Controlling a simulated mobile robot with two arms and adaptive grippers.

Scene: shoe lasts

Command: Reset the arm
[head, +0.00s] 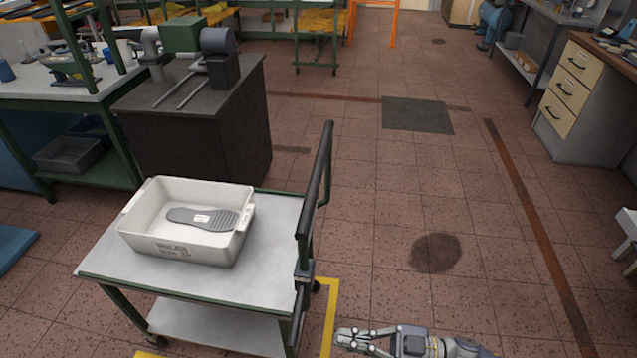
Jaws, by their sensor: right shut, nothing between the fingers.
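My right gripper (352,338) is low in the head view, at the bottom edge right of centre. Its arm comes in from the right. Its fingers point left, are shut and hold nothing. It is over the floor, to the right of the cart (120,262) and apart from it. My left gripper is out of view.
A white bin (150,238) on the cart holds a grey shoe sole (222,219). The cart's dark push handle (316,180) rises on its right side. A dark machine cabinet (200,140) stands behind. The tiled floor (390,210) to the right is open, with a drawer cabinet (570,90) beyond.

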